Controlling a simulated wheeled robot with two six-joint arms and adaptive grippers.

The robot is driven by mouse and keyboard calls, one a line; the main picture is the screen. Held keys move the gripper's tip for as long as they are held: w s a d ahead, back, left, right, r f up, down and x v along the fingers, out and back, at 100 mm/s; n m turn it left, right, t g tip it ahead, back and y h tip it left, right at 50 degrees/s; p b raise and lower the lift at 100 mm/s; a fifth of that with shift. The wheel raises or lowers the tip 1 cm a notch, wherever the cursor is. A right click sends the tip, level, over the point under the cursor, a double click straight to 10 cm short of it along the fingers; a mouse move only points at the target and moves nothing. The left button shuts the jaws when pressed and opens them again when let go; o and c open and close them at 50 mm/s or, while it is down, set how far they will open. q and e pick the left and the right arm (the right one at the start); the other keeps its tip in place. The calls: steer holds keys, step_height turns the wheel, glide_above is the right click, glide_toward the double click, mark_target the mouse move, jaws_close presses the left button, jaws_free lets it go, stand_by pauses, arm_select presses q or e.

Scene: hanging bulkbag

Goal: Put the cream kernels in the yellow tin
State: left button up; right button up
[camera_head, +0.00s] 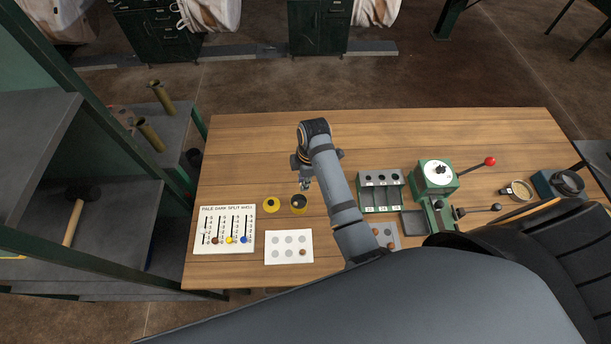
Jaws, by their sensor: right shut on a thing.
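My right gripper (305,185) is above the table, just behind the yellow tins, pointing down. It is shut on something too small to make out. A round yellow tin (298,209) with a dark inside and a small pale spot in it stands just in front of the gripper. A flat yellow round piece with a dark centre (271,205), perhaps a lid or second tin, lies to its left. A white card (272,259) with grey circles lies in front, with a brown kernel (302,252) on one circle. I cannot make out cream kernels clearly. My left gripper is out of view.
A counting board (224,216) with coloured beads lies left on the wooden table (240,140). Right of my arm are a green compartment rack (380,208), a grey tray with brown pieces (390,231) and a green red-knobbed machine (437,176). The table's back is clear.

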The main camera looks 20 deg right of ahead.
steer(key=shift+d+f, duration=0.1)
steer(key=shift+f, duration=0.75)
steer(key=f, duration=0.4)
steer(key=shift+w+f, duration=0.2)
steer(key=o, duration=0.6)
steer(key=shift+o, duration=0.6)
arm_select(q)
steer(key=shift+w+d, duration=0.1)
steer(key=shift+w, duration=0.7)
arm_select(e)
step_height(320, 180, up, 12)
steer(key=d, duration=0.1)
steer(key=shift+d, duration=0.25)
steer(key=shift+f, duration=0.1)
